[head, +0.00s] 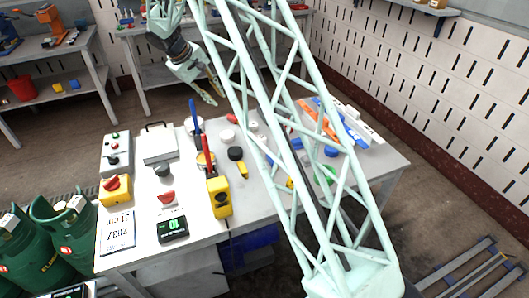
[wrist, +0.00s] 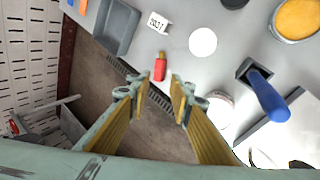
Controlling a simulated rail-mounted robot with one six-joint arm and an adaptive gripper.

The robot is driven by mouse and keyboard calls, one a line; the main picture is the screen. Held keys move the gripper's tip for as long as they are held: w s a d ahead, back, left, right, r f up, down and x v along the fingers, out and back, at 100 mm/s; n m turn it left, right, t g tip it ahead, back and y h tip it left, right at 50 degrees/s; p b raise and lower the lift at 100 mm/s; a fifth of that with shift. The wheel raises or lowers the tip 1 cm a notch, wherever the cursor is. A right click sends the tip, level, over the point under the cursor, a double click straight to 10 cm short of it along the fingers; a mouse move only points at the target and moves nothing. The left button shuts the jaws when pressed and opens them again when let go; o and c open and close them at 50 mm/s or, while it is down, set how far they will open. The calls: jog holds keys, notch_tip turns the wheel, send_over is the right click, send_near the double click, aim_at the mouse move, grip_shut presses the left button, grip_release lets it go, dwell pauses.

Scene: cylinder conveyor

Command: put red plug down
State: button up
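The red plug (wrist: 160,70) shows in the wrist view as a small red piece with a yellowish end, lying near the edge of the grey-white table (wrist: 184,63). In the head view a small red piece (head: 232,118), seemingly the same plug, lies near the table's far edge. My gripper (wrist: 158,84) is open, with its two yellow-lined fingers apart and nothing seen held between them. The plug appears just beyond the fingertips, in line with the gap. In the head view my gripper (head: 213,95) is above and left of the red piece, apart from it.
A white disc (wrist: 203,42), a grey tray (wrist: 117,28), a number card (wrist: 158,21) and an upright blue handle (wrist: 265,95) surround the plug. In the head view, a yellow box (head: 219,198) and control boxes stand left; my lattice arm crosses the table.

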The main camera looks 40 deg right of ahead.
jog(key=s+a+r+y, duration=0.1)
jog(key=s+a+r, duration=0.2)
jog(key=s+r, duration=0.6)
jog(key=s+a+r+m+t+y, duration=0.1)
jog(key=s+a+r, duration=0.2)
jog(key=s+r, duration=0.6)
jog(key=s+a+r+y, duration=0.1)
jog(key=s+a+r, duration=0.3)
jog(key=s+r, duration=0.55)
jog(key=s+a+f+y, duration=0.1)
jog(key=s+a, duration=0.2)
jog(key=s, duration=0.9)
jog(key=s+a+f+t, duration=0.1)
jog(key=s+a, duration=0.2)
jog(key=s, duration=0.9)
jog(key=s+a+f+y, duration=0.1)
jog(key=s+a, duration=0.2)
jog(key=s, duration=1)
jog(key=shift+m+t+y, duration=0.3)
jog(key=shift+m, duration=0.1)
jog(key=shift+w, duration=0.1)
notch_tip(320, 180, up, 7)
jog(key=p, duration=0.5)
jog(key=shift+r, duration=0.15)
